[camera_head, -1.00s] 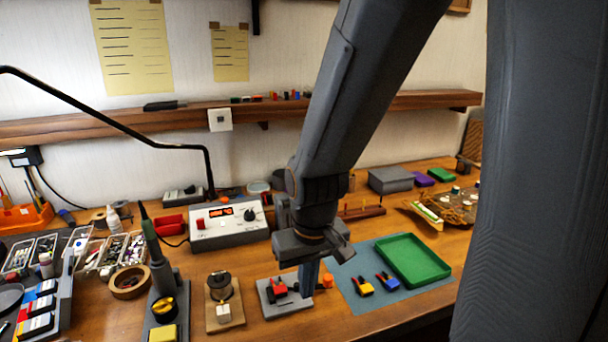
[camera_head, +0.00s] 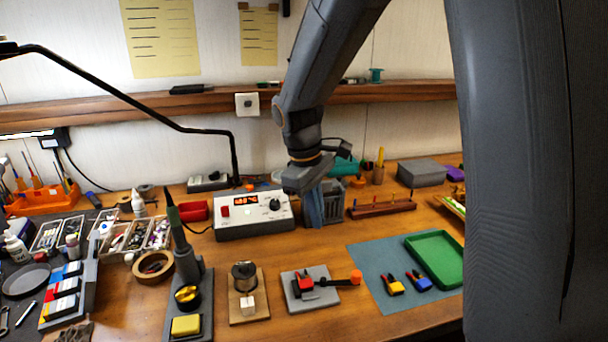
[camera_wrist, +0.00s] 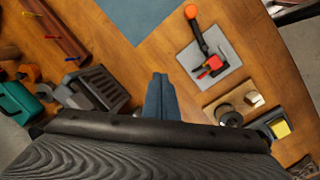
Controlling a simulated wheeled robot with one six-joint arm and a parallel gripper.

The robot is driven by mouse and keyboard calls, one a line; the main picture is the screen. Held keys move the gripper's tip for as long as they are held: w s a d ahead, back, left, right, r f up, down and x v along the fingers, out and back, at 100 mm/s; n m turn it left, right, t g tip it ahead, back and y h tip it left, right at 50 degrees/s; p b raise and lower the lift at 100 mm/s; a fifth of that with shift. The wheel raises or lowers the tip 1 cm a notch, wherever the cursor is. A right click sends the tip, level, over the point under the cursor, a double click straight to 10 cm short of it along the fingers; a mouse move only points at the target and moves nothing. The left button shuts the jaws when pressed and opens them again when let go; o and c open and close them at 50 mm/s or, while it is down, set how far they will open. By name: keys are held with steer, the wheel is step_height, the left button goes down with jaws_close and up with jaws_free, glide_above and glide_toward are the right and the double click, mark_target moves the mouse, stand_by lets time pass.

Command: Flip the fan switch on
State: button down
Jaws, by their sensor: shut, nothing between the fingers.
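A dark grey box with a slatted grille, likely the fan (camera_head: 333,207), stands at the back of the bench, right of the power supply. It also shows in the wrist view (camera_wrist: 100,88). Its switch cannot be made out. My gripper (camera_head: 314,222) points down, partly covering the box in the head view. In the wrist view its blue fingers (camera_wrist: 160,80) are together and empty, beside the box and apart from it in the picture. A white wall plate with a dark round centre (camera_head: 247,104) is on the wall by the shelf; I cannot tell whether it concerns the fan.
The power supply (camera_head: 241,216) stands left of the box, and a wooden rack (camera_head: 381,209) right of it. A grey plate with a red-handled clamp (camera_head: 310,289) lies in front. A green tray (camera_head: 435,259) sits on a blue mat (camera_head: 372,262). Bare bench lies between.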

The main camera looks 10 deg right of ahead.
steer(key=w+a+r+n+h, duration=0.2)
steer(key=w+r+n, duration=0.3)
steer(key=w, duration=0.4)
steer(key=w+a+r+n+h+b, duration=0.1)
steer(key=w+a+r+n+h, duration=0.1)
steer(key=w, duration=0.6)
step_height(320, 180, up, 3)
steer(key=n+h, duration=0.1)
steer(key=n, duration=0.1)
steer(key=shift+w+a+n+h, duration=0.3)
steer(key=shift+w+a+n, duration=0.05)
steer(key=shift+n, duration=0.05)
steer(key=p+x, duration=0.3)
steer(key=x, duration=0.7)
steer(key=shift+s, duration=0.1)
steer(key=shift+a, duration=0.1)
